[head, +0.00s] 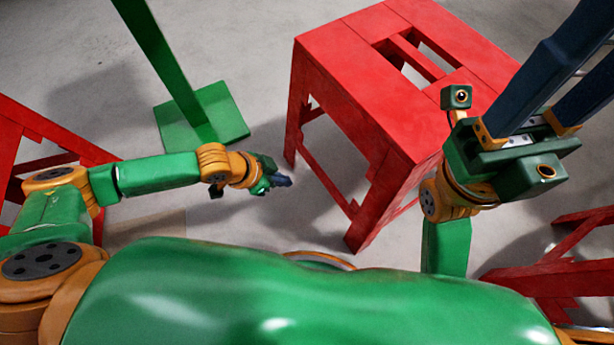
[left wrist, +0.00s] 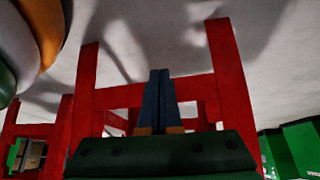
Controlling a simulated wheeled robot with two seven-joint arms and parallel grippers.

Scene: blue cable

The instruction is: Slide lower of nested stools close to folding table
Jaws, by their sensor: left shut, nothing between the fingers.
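A red wooden stool (head: 365,75) with a slotted top stands on the floor in the middle of the head view. I cannot tell there whether a second stool is nested with it. My left gripper (head: 283,181) is shut and empty, low beside the stool's near left side, with a gap to its legs. In the left wrist view the shut blue fingers (left wrist: 160,95) point toward red legs and crossbars (left wrist: 228,75). My right gripper (head: 565,80) is open and empty, raised at the right of the stool; its fingertips run out of frame. No folding table is clearly recognisable.
A green post on a square base (head: 222,112) stands behind my left arm. Other red wooden frames show at the left edge (head: 55,135) and lower right (head: 560,270). Grey floor is clear between the post and the middle stool.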

